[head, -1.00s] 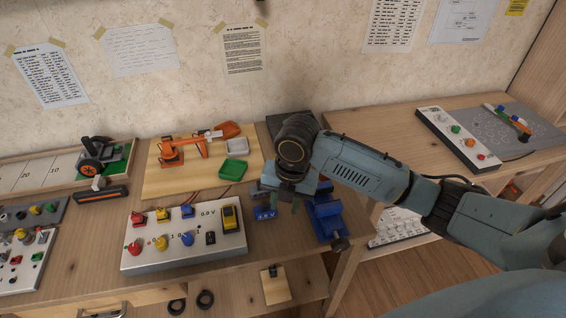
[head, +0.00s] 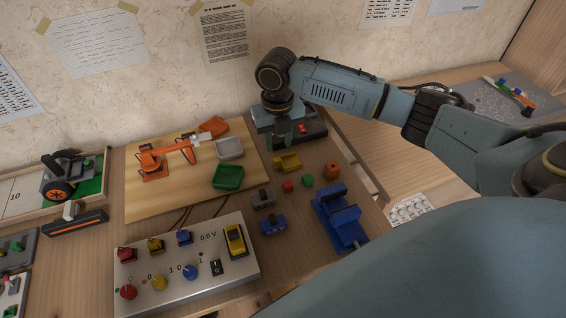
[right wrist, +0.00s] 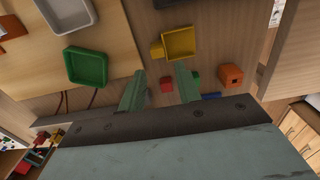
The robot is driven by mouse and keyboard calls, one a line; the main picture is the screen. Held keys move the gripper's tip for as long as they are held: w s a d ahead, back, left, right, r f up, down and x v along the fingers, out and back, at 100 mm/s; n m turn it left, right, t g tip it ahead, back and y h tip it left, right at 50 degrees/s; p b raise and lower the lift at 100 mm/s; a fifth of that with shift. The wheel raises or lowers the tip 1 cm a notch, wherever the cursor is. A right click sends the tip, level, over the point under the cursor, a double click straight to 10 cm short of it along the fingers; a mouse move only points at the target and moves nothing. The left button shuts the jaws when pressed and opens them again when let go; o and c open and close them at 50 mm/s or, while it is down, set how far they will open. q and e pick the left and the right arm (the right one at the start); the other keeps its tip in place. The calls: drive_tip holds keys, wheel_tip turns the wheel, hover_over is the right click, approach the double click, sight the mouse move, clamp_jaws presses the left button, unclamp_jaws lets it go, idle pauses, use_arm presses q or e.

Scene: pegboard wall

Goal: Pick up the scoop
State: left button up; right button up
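The scoop (head: 287,163) is a small yellow open tray with a short stub, lying on the wooden table near the back, right of the green tray. In the right wrist view the scoop (right wrist: 180,43) lies beyond my fingertips, its stub pointing left. My right gripper (head: 284,141) is above the table, just behind the scoop in the head view. In the right wrist view its two fingers (right wrist: 160,72) are apart with nothing between them that I can see held. My left gripper is not in view.
Small red (head: 288,186) and green (head: 308,181) blocks and an orange block (head: 332,171) lie near the scoop. A blue vise (head: 341,218) stands in front right. Green (head: 228,177) and grey (head: 229,148) trays sit on the board at left. A dark device (head: 312,128) stands behind.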

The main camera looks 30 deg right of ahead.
sight(278, 160)
drive_tip(key=shift+f, duration=0.75)
drive_tip(key=shift+w+f, duration=0.1)
drive_tip(key=shift+f, duration=0.6)
wheel_tip(278, 160, down, 4)
drive_tip(key=shift+w+r+b, duration=0.1)
drive_tip(key=shift+r+b, duration=0.05)
drive_tip(key=shift+b, duration=0.65)
drive_tip(key=shift+f, duration=0.35)
drive_tip(key=shift+c, duration=0.3)
drive_tip(key=c, duration=0.6)
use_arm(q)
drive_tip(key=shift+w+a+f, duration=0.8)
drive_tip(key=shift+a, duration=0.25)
use_arm(e)
clamp_jaws()
